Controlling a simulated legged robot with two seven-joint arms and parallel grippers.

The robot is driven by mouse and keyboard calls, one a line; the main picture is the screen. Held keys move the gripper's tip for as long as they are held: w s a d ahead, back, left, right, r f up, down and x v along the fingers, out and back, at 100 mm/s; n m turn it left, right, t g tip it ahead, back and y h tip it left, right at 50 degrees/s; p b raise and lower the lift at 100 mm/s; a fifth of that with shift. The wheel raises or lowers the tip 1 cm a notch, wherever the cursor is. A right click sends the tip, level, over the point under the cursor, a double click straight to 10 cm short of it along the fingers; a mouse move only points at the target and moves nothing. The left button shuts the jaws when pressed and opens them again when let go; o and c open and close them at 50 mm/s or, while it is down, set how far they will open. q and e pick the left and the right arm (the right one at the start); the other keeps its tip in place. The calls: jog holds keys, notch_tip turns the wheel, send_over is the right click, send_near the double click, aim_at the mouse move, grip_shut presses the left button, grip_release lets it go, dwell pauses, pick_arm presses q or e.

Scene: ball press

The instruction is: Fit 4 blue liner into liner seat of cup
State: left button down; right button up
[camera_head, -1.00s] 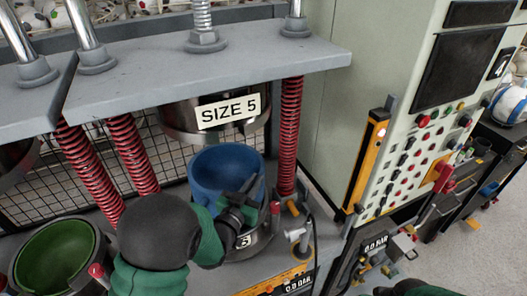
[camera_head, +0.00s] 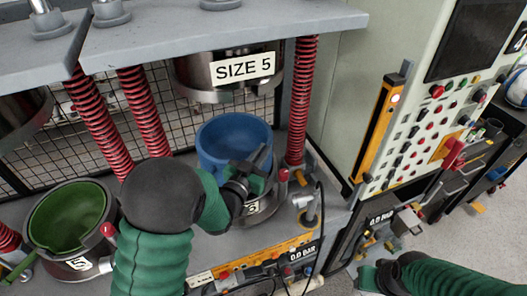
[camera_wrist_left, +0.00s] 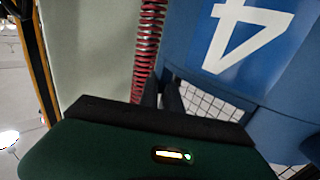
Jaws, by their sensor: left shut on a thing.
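The blue liner (camera_head: 226,152) is an open-topped bowl, upright at the press bay under the SIZE 5 sign. My left gripper (camera_head: 259,166) is shut on its right front wall. In the left wrist view the liner (camera_wrist_left: 285,62) fills the upper right and carries a large white 4. The grey metal cup (camera_head: 264,209), with a white number label, is directly below the liner. The arm and liner hide most of the cup and its seat, so I cannot tell whether the liner touches it. My right gripper (camera_head: 372,279) is at lower right, its fingers unclear.
The SIZE 5 press head (camera_head: 200,82) hangs above the liner. Red spring columns (camera_head: 303,100) flank the bay. A second cup with a green inside (camera_head: 68,215) stands at left. A toggle clamp (camera_head: 308,207) and gauge panel (camera_head: 300,252) are at the right front.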

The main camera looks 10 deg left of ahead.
pick_arm(q)
jog(key=shift+a+r, duration=0.1)
jog(key=shift+r, duration=0.05)
jog(key=shift+w+f, duration=0.2)
jog(key=shift+w+d, duration=0.1)
jog(key=shift+d, duration=0.1)
jog(key=shift+r, duration=0.15)
jog(key=shift+b, duration=0.3)
jog(key=shift+s+a, duration=0.1)
jog(key=shift+s, duration=0.15)
dwell(0.7)
